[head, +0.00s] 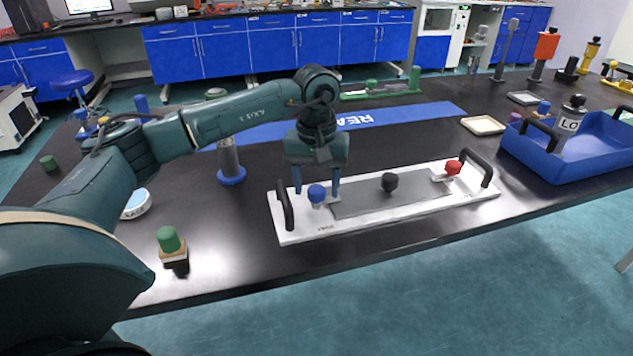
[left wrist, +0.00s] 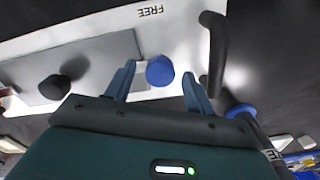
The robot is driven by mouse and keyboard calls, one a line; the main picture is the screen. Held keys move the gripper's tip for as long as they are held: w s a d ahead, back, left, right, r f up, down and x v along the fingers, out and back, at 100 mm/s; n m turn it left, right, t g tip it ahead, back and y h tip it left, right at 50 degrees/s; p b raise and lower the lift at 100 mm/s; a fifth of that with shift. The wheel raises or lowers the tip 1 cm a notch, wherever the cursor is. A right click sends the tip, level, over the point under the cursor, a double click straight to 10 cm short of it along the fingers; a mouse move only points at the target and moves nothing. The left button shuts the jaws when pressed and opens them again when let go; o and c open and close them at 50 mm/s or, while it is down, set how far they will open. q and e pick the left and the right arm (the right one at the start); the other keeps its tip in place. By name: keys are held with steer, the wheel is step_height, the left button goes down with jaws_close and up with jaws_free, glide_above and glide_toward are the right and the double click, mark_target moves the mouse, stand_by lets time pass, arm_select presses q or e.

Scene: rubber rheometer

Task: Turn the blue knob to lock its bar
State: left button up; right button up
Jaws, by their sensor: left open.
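The blue knob (head: 317,193) stands at the left end of a white board (head: 375,218) with a grey plate (head: 360,203) on it. My left gripper (head: 316,188) points down over the knob, with its two blue fingers apart on either side of it. In the left wrist view the blue knob (left wrist: 160,70) lies between the open fingertips, with visible gaps on both sides. The word FREE is printed on the board near it. The knob's bar is hard to make out. My right gripper is not in view.
A black knob (head: 390,182) and a red knob (head: 453,167) stand farther right on the board. Black handles (head: 284,205) rise at its ends. A blue tray (head: 570,160) lies right, a blue-based post (head: 231,165) behind left.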

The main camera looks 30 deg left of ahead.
mark_target(316, 189)
arm_select(q)
step_height(316, 189, up, 13)
steer(key=p, duration=0.1)
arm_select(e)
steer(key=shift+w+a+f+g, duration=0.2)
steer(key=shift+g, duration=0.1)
arm_select(q)
steer(key=shift+s, duration=0.1)
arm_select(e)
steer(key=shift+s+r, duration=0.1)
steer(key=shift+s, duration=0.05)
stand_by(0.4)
